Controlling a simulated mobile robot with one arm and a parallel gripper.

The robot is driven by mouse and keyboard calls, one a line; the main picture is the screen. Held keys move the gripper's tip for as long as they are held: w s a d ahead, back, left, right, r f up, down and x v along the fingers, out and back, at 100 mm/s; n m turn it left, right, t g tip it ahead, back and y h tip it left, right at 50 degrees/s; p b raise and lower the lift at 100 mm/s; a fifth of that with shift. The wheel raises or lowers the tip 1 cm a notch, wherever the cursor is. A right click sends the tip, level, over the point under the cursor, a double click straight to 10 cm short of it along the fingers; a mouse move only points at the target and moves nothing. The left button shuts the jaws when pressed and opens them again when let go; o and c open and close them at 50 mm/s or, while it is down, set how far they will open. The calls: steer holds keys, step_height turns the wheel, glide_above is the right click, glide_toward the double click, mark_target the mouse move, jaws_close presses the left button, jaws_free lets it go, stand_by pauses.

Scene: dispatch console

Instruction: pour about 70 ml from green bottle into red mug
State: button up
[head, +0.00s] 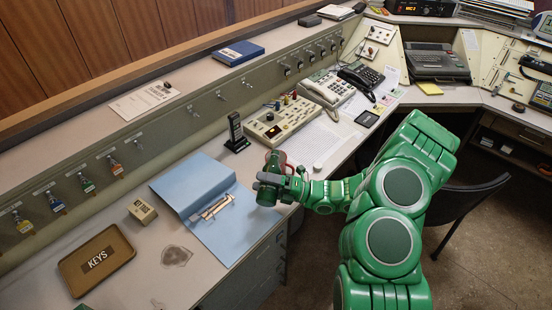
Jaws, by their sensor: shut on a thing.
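My green arm reaches left over the front edge of the desk, and my gripper (268,187) is above the desk beside the right edge of the blue folder. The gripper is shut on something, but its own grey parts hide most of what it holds. A small dull red shape (276,159) shows just behind the gripper. It may be the red mug, but too little shows to be sure. I cannot make out a green bottle. I cannot see any liquid or the inside of a mug.
The open blue folder (205,176) lies left of the gripper. Behind stand a black handset (236,132), a beige console (279,122) and a desk phone (327,89). A KEYS tray (66,270) and small box (142,211) are at left. A dark chair (470,205) stands right.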

steer(key=shift+s+f+n, duration=0.15)
steer(key=shift+f+n, duration=0.3)
steer(key=shift+n, duration=0.05)
stand_by(1.6)
